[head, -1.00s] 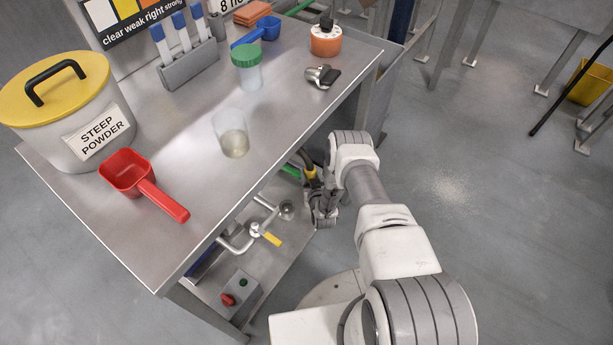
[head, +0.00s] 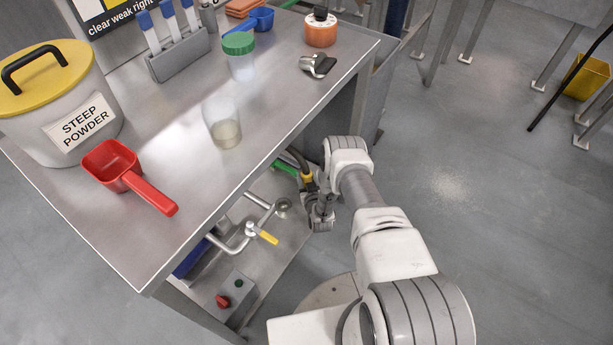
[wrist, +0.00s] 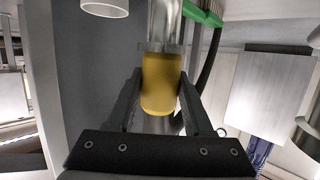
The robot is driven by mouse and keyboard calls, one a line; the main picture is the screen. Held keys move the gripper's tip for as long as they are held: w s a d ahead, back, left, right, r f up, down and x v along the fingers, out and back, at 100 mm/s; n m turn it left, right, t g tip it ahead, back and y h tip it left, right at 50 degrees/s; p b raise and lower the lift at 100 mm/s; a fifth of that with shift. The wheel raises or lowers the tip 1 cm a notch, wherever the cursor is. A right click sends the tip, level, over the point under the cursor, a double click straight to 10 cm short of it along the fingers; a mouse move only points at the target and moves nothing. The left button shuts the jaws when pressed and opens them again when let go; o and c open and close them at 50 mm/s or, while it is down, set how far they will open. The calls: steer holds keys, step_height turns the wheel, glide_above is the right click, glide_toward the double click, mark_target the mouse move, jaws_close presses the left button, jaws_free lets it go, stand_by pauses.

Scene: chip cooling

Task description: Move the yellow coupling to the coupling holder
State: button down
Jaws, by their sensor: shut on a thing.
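The yellow coupling (wrist: 160,84) is between the two dark fingers of my gripper (wrist: 160,100) in the wrist view. The gripper is shut on it. A shiny metal cylinder adjoins its upper end in that view. In the head view, a small yellow band (head: 307,178) shows on a dark hose beside my gripper (head: 321,218), next to the table's lower shelf. The fingertips are too small to make out there. I cannot clearly identify the coupling holder. A pale round ring (wrist: 105,8) shows at the wrist view's upper left.
The lower shelf (head: 268,268) carries metal piping with a yellow-handled valve (head: 262,234) and a grey switch box (head: 233,295). A green hose (head: 284,168) runs under the tabletop. The tabletop edge (head: 255,179) overhangs beside my arm. Open floor lies right.

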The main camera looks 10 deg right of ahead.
steer(key=shift+f, duration=0.75)
steer(key=shift+f, duration=2.75)
stand_by(0.4)
steer(key=shift+c, duration=1.1)
jaws_free()
steer(key=shift+s, duration=0.1)
